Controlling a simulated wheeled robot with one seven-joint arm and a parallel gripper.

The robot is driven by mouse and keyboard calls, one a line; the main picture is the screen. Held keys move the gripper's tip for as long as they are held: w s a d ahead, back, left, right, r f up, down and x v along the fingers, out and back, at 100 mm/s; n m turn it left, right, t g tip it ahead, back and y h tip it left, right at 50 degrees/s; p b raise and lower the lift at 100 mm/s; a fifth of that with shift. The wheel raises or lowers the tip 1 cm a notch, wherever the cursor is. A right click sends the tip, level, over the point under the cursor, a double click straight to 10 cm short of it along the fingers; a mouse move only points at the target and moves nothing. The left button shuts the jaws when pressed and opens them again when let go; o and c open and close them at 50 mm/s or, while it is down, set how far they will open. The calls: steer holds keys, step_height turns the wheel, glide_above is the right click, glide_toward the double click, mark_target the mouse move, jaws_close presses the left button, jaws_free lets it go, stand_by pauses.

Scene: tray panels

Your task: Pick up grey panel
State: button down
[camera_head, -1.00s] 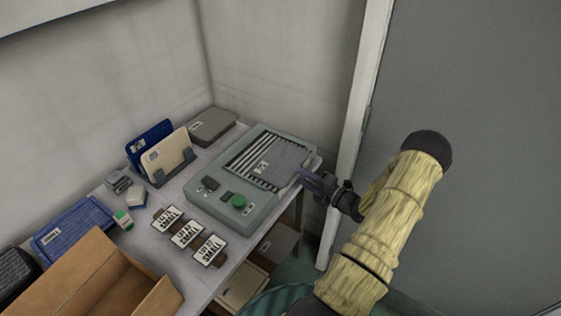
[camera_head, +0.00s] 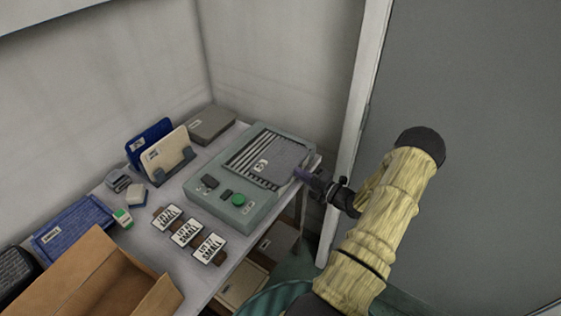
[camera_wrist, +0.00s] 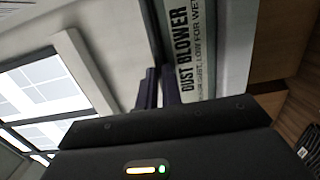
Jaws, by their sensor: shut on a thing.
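The grey panel (camera_head: 279,158) lies flat on the striped slatted top of the green-grey dust blower (camera_head: 226,208), with a small white label on it. My gripper (camera_head: 303,175) is at the panel's right edge, reaching in from the right, and is shut on that edge. In the wrist view the two dark fingers (camera_wrist: 158,88) are close together beside the blower's side (camera_wrist: 207,50), which carries the words "DUST BLOWER". The fingertips' contact with the panel is too small and dark to see clearly.
A rack holds a blue panel (camera_head: 147,141) and a cream panel (camera_head: 167,154). A grey box (camera_head: 212,124) stands behind. Three labelled cards (camera_head: 186,233) lie in front of the blower. An open cardboard box (camera_head: 95,285) is at front left. A door frame (camera_head: 352,130) is close by my arm.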

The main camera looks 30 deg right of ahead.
step_height(320, 180, up, 10)
stand_by(0.6)
stand_by(0.4)
